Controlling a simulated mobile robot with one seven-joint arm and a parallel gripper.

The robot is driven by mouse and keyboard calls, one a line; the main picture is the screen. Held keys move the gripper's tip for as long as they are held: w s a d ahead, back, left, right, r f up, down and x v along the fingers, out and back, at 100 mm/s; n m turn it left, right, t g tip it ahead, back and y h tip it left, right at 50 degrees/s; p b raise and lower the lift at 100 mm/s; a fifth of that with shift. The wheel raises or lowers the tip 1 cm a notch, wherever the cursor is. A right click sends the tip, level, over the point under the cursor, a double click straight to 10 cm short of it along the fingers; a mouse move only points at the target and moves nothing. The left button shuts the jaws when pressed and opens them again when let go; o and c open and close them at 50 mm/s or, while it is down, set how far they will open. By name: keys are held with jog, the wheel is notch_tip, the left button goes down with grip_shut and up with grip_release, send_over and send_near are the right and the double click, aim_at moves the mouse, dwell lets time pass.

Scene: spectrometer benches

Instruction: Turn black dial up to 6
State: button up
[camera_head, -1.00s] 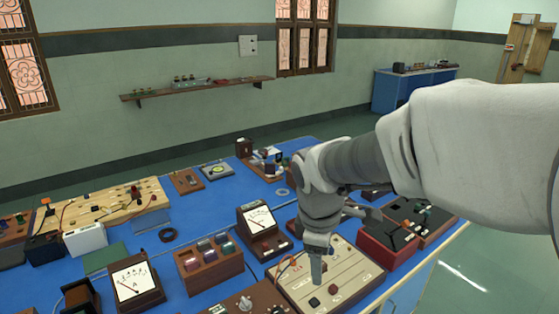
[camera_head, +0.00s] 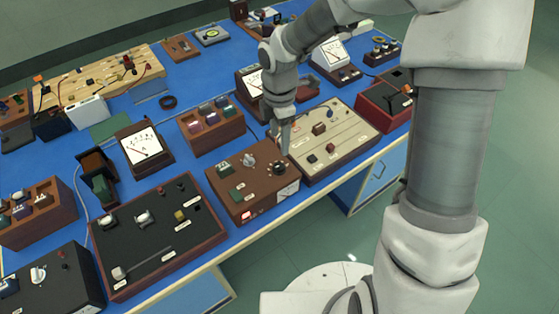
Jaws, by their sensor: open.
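The black dial (camera_head: 279,168) sits on the right part of the top of a brown box (camera_head: 236,197) near the bench's front edge. The box also carries a silver knob, a small green part and a red switch. The scale around the dial is too small to read. My gripper (camera_head: 285,150) points down just above and behind the dial, close to the box's right edge. Its jaws are open, though the gap between them hardly shows. I cannot tell whether the fingertips touch the dial. Nothing shows held.
A cream-topped panel (camera_head: 340,140) stands close to the right of the brown box. A large black panel (camera_head: 158,235) stands to its left. A wooden block with coloured parts (camera_head: 210,130) and a meter (camera_head: 140,146) stand behind. The blue bench is crowded.

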aim_at(280, 165)
notch_tip(280, 165, down, 10)
jog(key=shift+f+b, duration=0.2)
jog(key=shift+b, duration=0.15)
grip_shut()
